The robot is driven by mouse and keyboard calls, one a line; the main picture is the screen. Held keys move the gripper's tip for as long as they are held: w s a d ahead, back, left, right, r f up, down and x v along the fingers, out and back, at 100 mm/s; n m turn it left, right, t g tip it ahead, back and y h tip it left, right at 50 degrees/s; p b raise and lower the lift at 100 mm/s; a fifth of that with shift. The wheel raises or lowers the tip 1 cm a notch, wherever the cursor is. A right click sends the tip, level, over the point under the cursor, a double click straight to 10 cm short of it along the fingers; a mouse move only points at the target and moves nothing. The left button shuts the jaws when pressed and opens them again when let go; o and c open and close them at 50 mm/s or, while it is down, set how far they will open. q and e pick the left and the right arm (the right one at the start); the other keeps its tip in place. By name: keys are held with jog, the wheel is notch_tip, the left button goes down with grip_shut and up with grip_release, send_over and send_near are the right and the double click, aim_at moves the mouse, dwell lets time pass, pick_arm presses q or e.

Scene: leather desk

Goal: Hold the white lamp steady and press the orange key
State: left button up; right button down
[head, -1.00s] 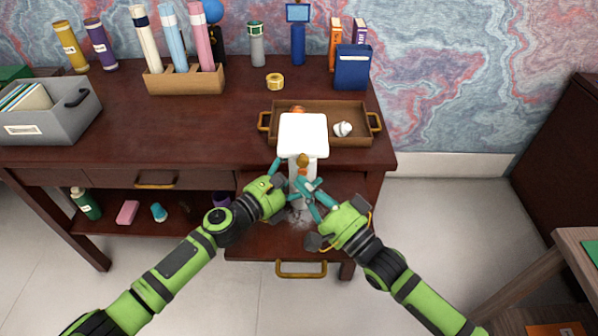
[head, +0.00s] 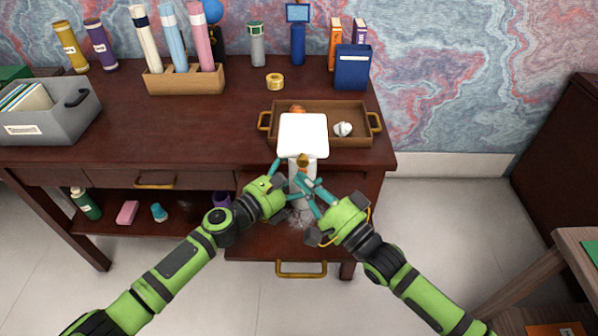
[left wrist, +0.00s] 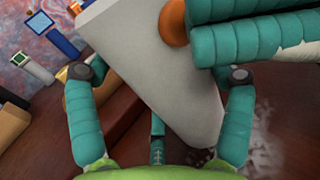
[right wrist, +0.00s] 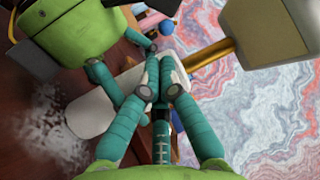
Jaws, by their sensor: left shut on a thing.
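The white lamp has a square white head (head: 303,136) and a pale post (head: 299,205) with a gold neck (right wrist: 205,55). It is over the open drawer at the desk's front. My left gripper (head: 284,176) is shut on the post; the left wrist view shows its fingers on both sides. The rounded orange key (left wrist: 173,22) is on the post's face, partly hidden by my right fingers. My right gripper (right wrist: 163,72) is shut, its fingertips together at the post beside the key. I cannot tell whether they touch the key.
A brown tray (head: 362,107) with a white bulb (head: 343,129) lies behind the lamp. A gold tape roll (head: 275,81), a blue box (head: 352,68) and a grey file bin (head: 50,118) stand on the desk. The open drawer (head: 262,242) juts out below. The desk's middle is clear.

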jog(key=shift+s, duration=0.7)
jog(key=shift+s, duration=0.1)
jog(key=s, duration=0.6)
dwell(0.4)
pick_arm(q)
jog(key=o, duration=1.4)
jog(key=shift+o, duration=0.2)
pick_arm(e)
jog(key=shift+w, duration=0.1)
